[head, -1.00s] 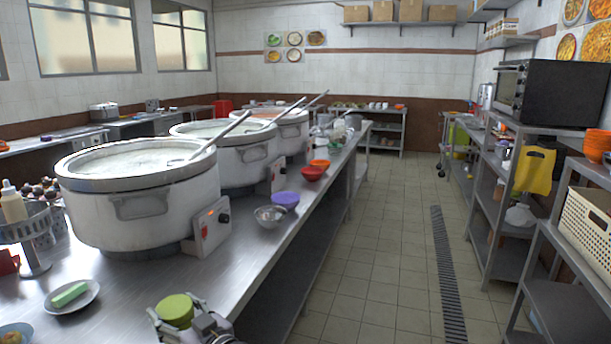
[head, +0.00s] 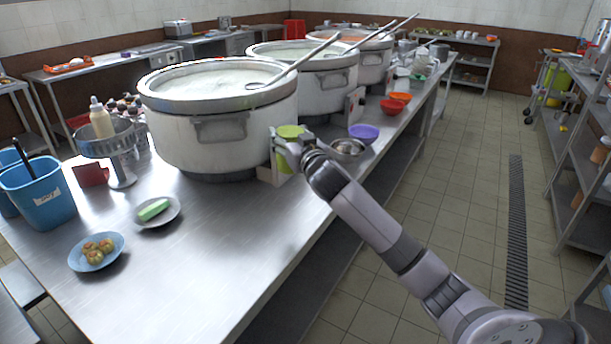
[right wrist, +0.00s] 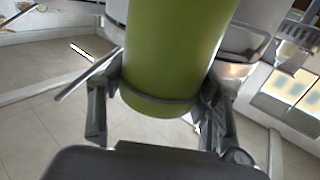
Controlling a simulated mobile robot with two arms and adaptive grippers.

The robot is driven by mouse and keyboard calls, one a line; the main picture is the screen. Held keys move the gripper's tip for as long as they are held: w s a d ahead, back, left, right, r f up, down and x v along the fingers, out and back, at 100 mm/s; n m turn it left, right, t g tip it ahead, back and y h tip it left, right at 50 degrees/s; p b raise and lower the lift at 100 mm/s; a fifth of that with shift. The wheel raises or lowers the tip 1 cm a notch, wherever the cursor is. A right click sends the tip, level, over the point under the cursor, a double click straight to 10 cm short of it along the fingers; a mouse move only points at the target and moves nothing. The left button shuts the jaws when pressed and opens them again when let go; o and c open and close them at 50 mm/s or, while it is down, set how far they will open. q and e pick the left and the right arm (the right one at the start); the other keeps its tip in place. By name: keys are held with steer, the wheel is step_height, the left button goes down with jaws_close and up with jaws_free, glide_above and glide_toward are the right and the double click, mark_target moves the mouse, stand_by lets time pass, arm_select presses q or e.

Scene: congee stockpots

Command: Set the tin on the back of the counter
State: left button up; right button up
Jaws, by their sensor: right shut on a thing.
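The tin is a green cylinder (head: 290,134); in the head view it is partly hidden by my right gripper (head: 290,147). In the right wrist view the tin (right wrist: 168,55) fills the upper middle, between the two fingers of my right gripper (right wrist: 158,108), which is shut on it. The gripper holds the tin beside the nearest stockpot's right side, above the steel counter (head: 215,240). Whether the tin touches the counter cannot be told. My left gripper is not in view.
Large stockpots (head: 215,135) with ladles stand in a row along the counter. A metal bowl (head: 347,147), a purple bowl (head: 364,133) and orange bowls (head: 392,105) sit to the right. A soap dish (head: 157,222), a food plate (head: 85,262) and a blue bucket (head: 45,195) stand front left. The counter's middle front is clear.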

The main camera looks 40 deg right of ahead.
steer(key=shift+f+b, duration=1.05)
steer(key=shift+f, duration=7.05)
steer(key=shift+f, duration=0.1)
steer(key=o, duration=1.4)
steer(key=v, duration=1.2)
